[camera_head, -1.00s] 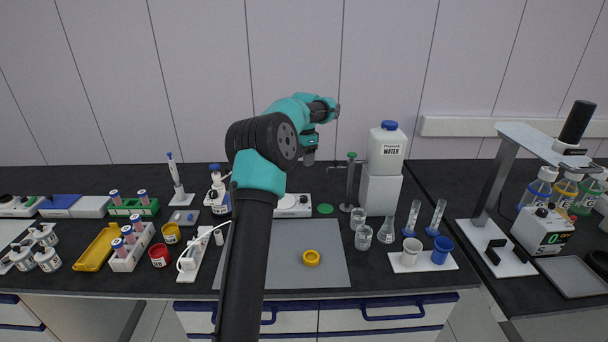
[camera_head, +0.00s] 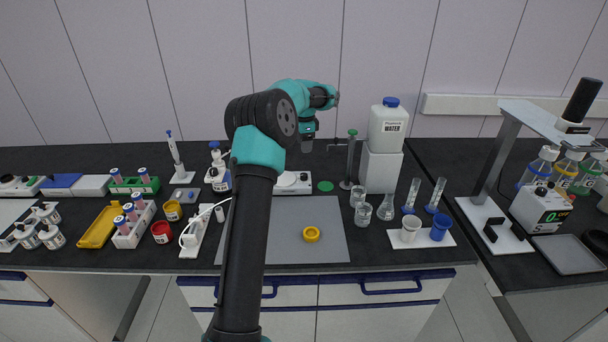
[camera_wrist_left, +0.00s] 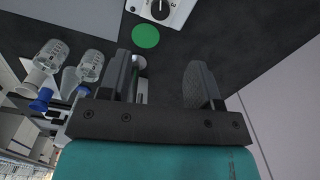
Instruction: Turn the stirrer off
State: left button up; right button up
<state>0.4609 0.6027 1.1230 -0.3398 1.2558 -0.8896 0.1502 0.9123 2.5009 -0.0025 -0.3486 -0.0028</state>
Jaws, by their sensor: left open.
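The white stirrer (camera_head: 292,183) with a dark knob stands at the back of the grey mat, partly hidden behind my left arm in the head view. In the left wrist view its white body and black knob (camera_wrist_left: 160,9) show at the top edge, cut off by the frame. My left gripper (camera_head: 307,146) is above and behind the stirrer in the head view, apart from it. In the left wrist view the left gripper (camera_wrist_left: 158,66) has its two dark fingers wide apart with nothing between them. My right gripper is not in view.
A green disc (camera_head: 326,186) lies right of the stirrer, beside a metal stand (camera_head: 350,160). The water container (camera_head: 388,128) stands on a white block further right. Glass beakers (camera_head: 362,212) stand in front.

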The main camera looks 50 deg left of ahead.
aim_at(304, 175)
pick_arm(q)
notch_tip(304, 175, down, 14)
jog(key=shift+a+r, duration=0.1)
dwell(0.4)
jog(key=shift+c, duration=0.4)
jog(key=c, duration=0.9)
jog(key=shift+o, duration=0.2)
jog(key=shift+w+n, duration=0.1)
jog(key=shift+n, duration=2.2)
jog(key=o, duration=0.9)
jog(key=shift+o, duration=0.2)
jog(key=shift+m, duration=0.3)
